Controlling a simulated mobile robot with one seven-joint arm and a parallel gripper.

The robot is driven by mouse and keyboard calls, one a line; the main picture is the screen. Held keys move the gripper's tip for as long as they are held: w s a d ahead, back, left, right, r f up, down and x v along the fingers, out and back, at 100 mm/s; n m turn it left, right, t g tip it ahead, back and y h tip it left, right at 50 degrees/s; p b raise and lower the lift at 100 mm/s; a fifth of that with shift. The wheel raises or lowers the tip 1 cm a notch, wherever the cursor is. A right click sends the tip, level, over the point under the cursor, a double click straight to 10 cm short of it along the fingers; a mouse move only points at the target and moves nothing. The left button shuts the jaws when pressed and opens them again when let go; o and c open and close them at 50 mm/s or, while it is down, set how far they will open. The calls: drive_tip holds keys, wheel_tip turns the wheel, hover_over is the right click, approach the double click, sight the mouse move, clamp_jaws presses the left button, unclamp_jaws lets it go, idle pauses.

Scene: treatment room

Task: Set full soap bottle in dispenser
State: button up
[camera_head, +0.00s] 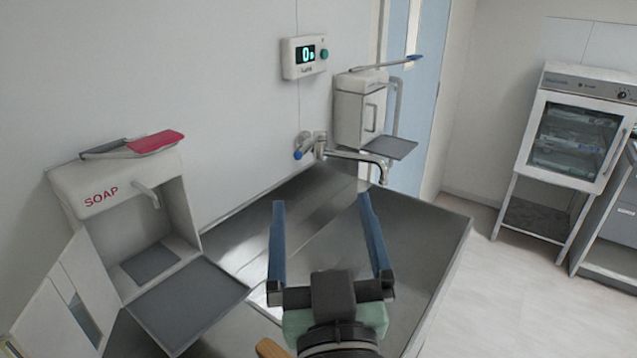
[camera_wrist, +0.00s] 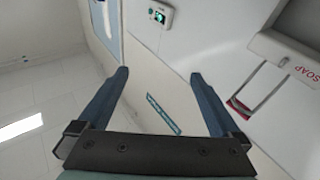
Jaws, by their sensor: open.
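The soap dispenser (camera_head: 100,190) is a white wall box marked SOAP in red, at the left of the head view. It has a red lever (camera_head: 157,142) on top and a small spout. Its front door (camera_head: 62,300) hangs open and its inside looks empty. Part of it shows at the right edge of the wrist view (camera_wrist: 290,50). No soap bottle is identifiable in either view. My gripper (camera_head: 321,200) is open and empty, above the steel sink to the right of the dispenser. Its blue fingers are spread wide in the wrist view (camera_wrist: 160,73).
A dark flat tray (camera_head: 188,300) juts from the dispenser. A second wall dispenser (camera_head: 362,108) with a blue lever, a faucet (camera_head: 350,155) and a display (camera_head: 304,56) are behind the steel sink (camera_head: 425,225). A wooden piece (camera_head: 270,348) shows at the bottom. Floor is clear right.

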drive_tip(key=s+r+m+t+h, duration=0.1)
drive_tip(key=s+r+t, duration=0.2)
drive_tip(key=r, duration=0.9)
drive_tip(key=s+r+t, duration=0.3)
drive_tip(key=s+r, duration=0.2)
drive_tip(key=r, duration=0.7)
drive_tip(key=shift+s+a+r+m+h, duration=0.15)
drive_tip(key=shift+s+a+m+h, duration=0.1)
drive_tip(key=shift+m+h, duration=0.15)
drive_tip(key=shift+w, duration=0.1)
